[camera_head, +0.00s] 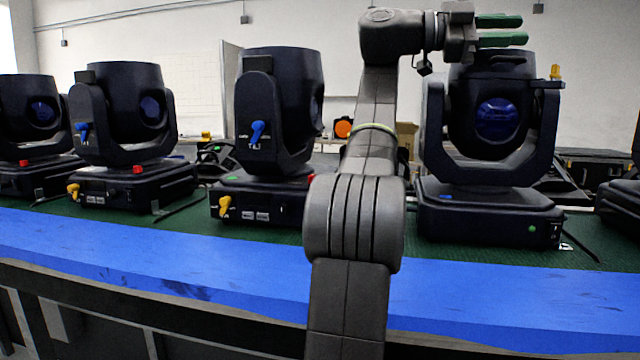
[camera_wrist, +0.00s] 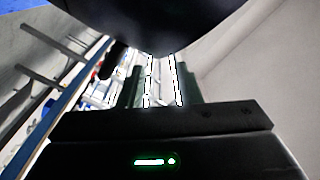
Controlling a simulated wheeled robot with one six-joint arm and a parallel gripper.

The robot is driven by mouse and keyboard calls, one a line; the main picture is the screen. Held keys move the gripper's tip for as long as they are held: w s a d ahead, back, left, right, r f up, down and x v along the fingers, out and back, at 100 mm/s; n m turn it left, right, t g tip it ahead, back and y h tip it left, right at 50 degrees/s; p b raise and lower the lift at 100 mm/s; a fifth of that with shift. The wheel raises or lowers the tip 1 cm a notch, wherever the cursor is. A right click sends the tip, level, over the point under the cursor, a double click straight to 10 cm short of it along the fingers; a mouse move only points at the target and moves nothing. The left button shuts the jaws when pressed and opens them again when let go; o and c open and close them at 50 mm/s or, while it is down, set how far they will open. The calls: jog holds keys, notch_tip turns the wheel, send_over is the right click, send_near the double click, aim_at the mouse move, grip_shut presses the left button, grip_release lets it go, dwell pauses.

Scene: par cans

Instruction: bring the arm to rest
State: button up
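My gripper (camera_head: 501,29) is raised at the upper right in the head view, level with the top of the rightmost full lamp (camera_head: 497,115). Its two green fingers point right and stand apart, with nothing seen between them. In the wrist view the gripper (camera_wrist: 160,85) also shows its fingers apart, with bright striped background in the gap. A large dark rounded shape (camera_wrist: 155,22) covers the top of the wrist view; I cannot tell what it is. My arm stands bent upward in the middle of the head view.
Several dark moving-head lamps stand in a row on a green-topped bench (camera_head: 410,238) with a blue front edge (camera_head: 180,262). One lamp (camera_head: 277,110) stands just left of my arm. Yellow, red and blue small parts are on the lamps. An orange round thing (camera_head: 343,129) is behind.

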jog(key=shift+w+d+r+n+p, duration=0.1)
jog(key=shift+w+r+n+p, duration=0.05)
jog(key=shift+r+n+p, duration=0.3)
jog(key=shift+w+d+r+n+p, duration=0.1)
jog(key=shift+r+n+p, duration=0.15)
jog(key=shift+p, duration=0.25)
jog(key=shift+f, duration=0.15)
